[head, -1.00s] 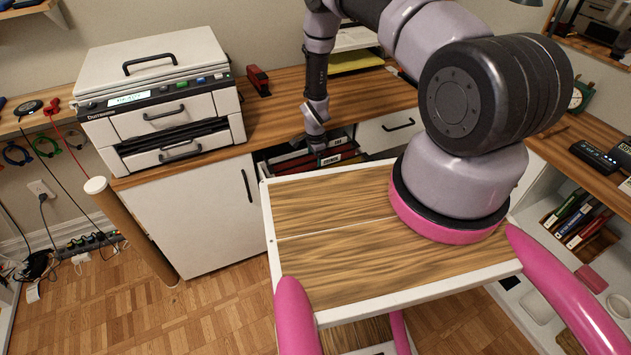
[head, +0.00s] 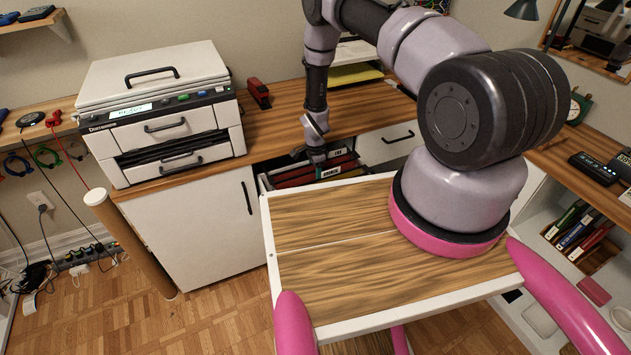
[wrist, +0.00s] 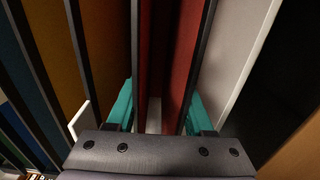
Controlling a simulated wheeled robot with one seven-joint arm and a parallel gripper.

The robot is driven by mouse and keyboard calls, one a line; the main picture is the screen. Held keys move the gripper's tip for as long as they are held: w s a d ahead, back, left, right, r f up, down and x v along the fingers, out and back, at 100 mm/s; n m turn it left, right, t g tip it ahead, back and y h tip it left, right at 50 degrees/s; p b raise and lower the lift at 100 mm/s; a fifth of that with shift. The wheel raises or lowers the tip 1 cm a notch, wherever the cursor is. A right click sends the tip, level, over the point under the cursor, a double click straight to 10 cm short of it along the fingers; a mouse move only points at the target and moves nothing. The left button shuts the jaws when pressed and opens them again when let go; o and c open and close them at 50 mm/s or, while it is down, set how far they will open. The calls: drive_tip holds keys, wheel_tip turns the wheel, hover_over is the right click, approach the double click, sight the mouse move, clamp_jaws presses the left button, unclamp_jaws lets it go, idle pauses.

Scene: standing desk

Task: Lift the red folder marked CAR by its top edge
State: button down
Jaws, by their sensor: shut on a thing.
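The red folder (wrist: 183,60) stands on edge between my gripper's teal fingertips in the wrist view. My gripper (wrist: 160,112) is shut on it, one fingertip on each side. In the head view my gripper (head: 316,157) points down into the open drawer, at the folders' top edges. Red folders (head: 295,179) with white label tabs show there beside and below it. The labels are too small to read surely, so I cannot confirm CAR. The folder's lower part is hidden in the drawer.
Orange and blue folders (wrist: 57,50) stand left of the fingers, and a pale drawer wall (wrist: 236,50) is close on the right. My wood-topped tray stands just before the drawer. A white printer (head: 160,110) sits left on the desk.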

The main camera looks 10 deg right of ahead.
wheel_tip(320, 180, up, 27)
drive_tip(key=shift+r, duration=0.15)
idle(0.5)
drive_tip(key=shift+r, duration=2.55)
